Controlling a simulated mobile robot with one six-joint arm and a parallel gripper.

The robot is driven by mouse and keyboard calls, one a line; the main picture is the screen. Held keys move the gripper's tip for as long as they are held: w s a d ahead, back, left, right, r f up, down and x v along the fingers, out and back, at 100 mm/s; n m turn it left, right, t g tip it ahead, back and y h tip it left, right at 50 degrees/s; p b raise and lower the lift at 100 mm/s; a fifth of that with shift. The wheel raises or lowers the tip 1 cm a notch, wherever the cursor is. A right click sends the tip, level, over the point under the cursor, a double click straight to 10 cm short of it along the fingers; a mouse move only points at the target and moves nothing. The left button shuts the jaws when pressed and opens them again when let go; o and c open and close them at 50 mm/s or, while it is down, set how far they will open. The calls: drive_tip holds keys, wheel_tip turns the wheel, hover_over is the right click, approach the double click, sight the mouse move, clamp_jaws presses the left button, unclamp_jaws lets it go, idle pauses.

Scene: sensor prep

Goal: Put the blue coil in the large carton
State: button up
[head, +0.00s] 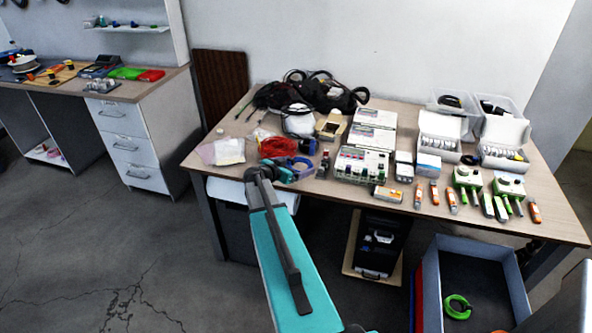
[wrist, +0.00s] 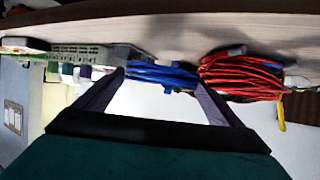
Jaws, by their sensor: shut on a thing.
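The blue coil (head: 284,171) lies at the front left part of the table, beside a red coil (head: 279,147). In the wrist view the blue coil (wrist: 160,75) sits between the fingertips of my gripper (wrist: 159,78), with the red coil (wrist: 240,77) close by on the right. My gripper (head: 262,174) is shut on the blue coil, at the table's front edge. My arm hides part of that edge. A large open blue-grey box (head: 432,288) stands on the floor at the lower right, with a green ring (head: 457,306) inside; it looks like the large carton.
The table (head: 221,180) carries black cables (head: 325,92), white boxes, open-lidded cartons (head: 440,126), a grey multi-port device (head: 361,165) and several green-and-white devices. A black case (head: 378,245) stands under it. A drawer cabinet (head: 128,142) stands at the left. Open floor lies at the lower left.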

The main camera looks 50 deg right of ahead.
drive_tip(key=shift+w, duration=0.15)
drive_tip(key=shift+w+d, duration=0.25)
drive_tip(key=shift+w, duration=0.05)
drive_tip(key=shift+w+f+p, duration=0.1)
drive_tip(key=shift+f+p, duration=0.05)
drive_tip(key=shift+p, duration=0.2)
drive_tip(key=shift+f+p, duration=0.7)
drive_tip(key=shift+f, duration=0.95)
drive_tip(key=shift+f, duration=0.1)
drive_tip(key=o, duration=0.9)
drive_tip(key=shift+o, duration=0.2)
drive_tip(key=b+v, duration=0.3)
drive_tip(key=v, duration=0.9)
drive_tip(key=shift+b, duration=0.35)
